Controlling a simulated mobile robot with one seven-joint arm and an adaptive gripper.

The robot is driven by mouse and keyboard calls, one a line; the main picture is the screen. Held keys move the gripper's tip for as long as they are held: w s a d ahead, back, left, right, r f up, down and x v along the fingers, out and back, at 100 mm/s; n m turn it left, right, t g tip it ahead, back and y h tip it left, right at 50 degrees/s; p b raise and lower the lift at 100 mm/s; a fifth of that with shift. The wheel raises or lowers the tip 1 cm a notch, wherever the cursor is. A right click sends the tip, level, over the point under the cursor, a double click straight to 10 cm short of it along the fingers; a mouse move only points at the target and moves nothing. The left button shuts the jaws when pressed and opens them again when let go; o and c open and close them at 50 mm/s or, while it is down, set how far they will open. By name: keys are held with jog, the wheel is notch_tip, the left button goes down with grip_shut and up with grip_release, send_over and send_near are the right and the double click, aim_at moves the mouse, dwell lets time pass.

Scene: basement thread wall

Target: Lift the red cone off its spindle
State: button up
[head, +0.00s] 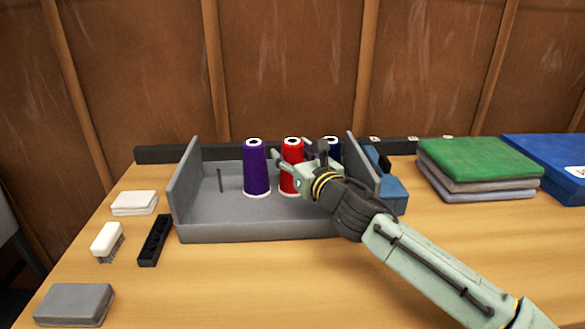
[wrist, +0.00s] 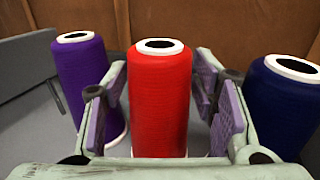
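The red cone (head: 291,160) stands upright in the grey rack (head: 220,233), between the purple cone (head: 256,170) and the dark blue cone (head: 333,148). In the wrist view the red cone (wrist: 160,100) is centred between the two fingers of my gripper (wrist: 162,115). The fingers are open, with a visible gap on each side of the red cone. In the head view my gripper (head: 293,165) reaches in from the right and hides part of the red and blue cones. The red cone's spindle is hidden inside it.
The purple cone (wrist: 86,85) and blue cone (wrist: 282,105) stand close outside my fingers. A bare spindle (head: 219,180) stands at the rack's left. Folded cloths (head: 480,165) lie right; a brush (head: 108,240) and black block (head: 154,240) lie left.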

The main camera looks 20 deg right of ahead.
jog(key=c, duration=1)
jog(key=shift+a+r, duration=0.15)
jog(key=shift+r, duration=0.05)
